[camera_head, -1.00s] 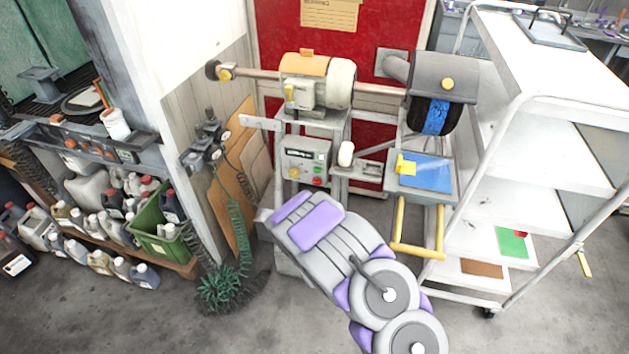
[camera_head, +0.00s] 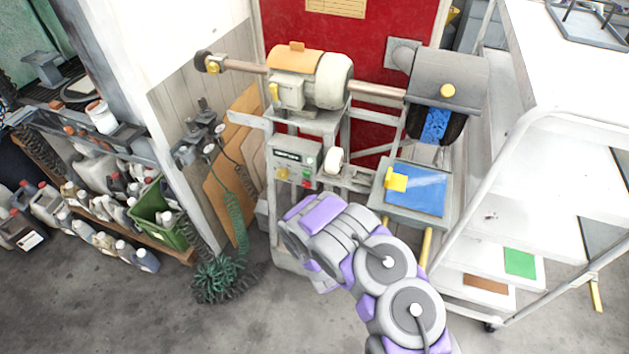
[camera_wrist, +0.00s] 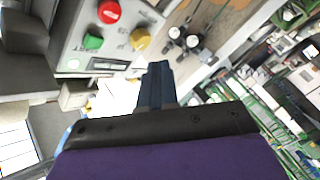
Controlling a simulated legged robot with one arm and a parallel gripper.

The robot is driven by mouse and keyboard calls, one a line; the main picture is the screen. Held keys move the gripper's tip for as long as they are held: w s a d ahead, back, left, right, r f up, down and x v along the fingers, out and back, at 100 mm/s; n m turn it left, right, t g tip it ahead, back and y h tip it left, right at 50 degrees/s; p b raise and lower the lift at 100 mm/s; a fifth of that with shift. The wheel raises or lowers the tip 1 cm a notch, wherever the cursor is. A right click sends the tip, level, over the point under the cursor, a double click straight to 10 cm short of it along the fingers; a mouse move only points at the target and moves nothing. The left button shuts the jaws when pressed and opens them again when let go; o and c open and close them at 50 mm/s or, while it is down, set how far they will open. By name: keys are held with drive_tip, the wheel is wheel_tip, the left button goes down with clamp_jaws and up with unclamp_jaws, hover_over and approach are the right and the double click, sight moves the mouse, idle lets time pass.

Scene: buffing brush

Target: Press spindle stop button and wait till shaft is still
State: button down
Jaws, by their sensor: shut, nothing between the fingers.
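The grinder's control box (camera_head: 293,160) stands below the motor (camera_head: 310,78). It carries a red button (camera_head: 305,184), a green button (camera_head: 306,173) and a yellow knob (camera_head: 282,173). In the wrist view the red button (camera_wrist: 108,12), green button (camera_wrist: 93,41) and yellow knob (camera_wrist: 140,39) show at upper left. My gripper (camera_wrist: 158,70) is shut and empty, its tips near the panel's edge and apart from the red button. My arm hides it in the head view. The shaft (camera_head: 378,90) runs to a black-and-blue wheel (camera_head: 435,125). I cannot tell whether it turns.
A white shelf cart (camera_head: 540,120) stands close on the right. A tray with a blue sheet (camera_head: 415,195) sits below the wheel. A green brush-like coil (camera_head: 220,275), a green crate (camera_head: 160,210) and several bottles are at left. The floor in front is clear.

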sight(307, 184)
drive_tip(key=w+d+b, duration=0.3)
drive_tip(key=w+b, duration=0.4)
drive_tip(key=w, duration=0.1)
idle(0.7)
drive_tip(key=shift+w+a, duration=0.1)
idle(0.6)
drive_tip(key=shift+a, duration=0.3)
